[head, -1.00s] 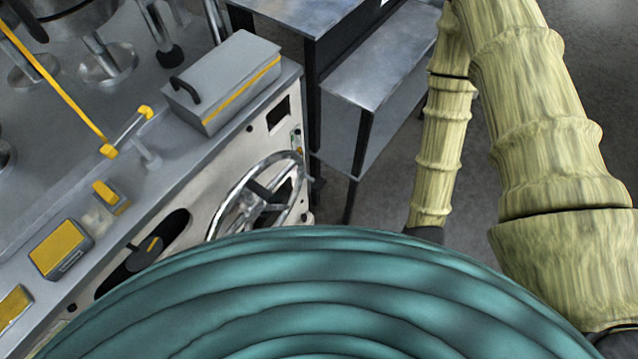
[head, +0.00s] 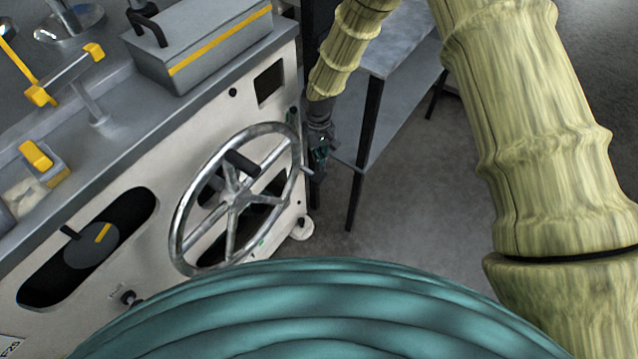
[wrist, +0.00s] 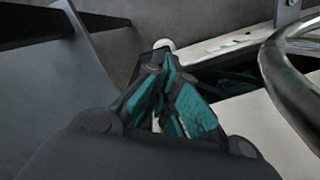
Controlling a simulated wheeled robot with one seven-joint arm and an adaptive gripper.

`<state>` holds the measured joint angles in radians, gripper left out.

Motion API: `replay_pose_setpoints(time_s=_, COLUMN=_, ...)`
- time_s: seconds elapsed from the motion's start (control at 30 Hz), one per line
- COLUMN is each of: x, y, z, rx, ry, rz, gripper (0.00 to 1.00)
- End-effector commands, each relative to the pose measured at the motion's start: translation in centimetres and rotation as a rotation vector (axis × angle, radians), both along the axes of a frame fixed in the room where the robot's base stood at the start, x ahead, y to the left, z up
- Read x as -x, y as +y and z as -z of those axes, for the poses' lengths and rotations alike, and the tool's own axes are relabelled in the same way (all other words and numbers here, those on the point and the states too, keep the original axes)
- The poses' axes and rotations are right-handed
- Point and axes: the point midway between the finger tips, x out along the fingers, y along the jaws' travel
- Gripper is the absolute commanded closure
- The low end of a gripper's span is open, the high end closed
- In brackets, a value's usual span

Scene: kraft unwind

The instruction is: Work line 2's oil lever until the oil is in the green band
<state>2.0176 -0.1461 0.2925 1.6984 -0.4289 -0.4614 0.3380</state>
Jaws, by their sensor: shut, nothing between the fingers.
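My gripper (head: 320,152) is at the right end of the machine, beside the handwheel's right rim. Its dark fingers with teal pads also show in the wrist view (wrist: 168,88), drawn together with nothing held. No oil gauge or green band can be made out in either view.
The spoked handwheel (head: 233,195) stands out from the machine's pale front panel (head: 150,270); its rim is close on the right in the wrist view (wrist: 290,85). A grey box (head: 200,45) sits on top. A metal table (head: 405,105) stands behind my arm. Floor to the right is clear.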

Motion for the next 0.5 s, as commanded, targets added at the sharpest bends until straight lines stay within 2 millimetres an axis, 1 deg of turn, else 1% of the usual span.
replay_pose_setpoints(time_s=0.03, x=-0.68, y=0.32, z=0.07, rx=0.009, ry=-0.004, rz=-0.005, gripper=1.0)
replay_pose_setpoints(time_s=0.13, x=-1.3, y=0.62, z=-0.37, rx=0.018, ry=-0.005, rz=-0.009, gripper=1.0)
replay_pose_setpoints(time_s=0.5, x=-1.36, y=0.62, z=-0.52, rx=0.021, ry=-0.004, rz=-0.009, gripper=1.0)
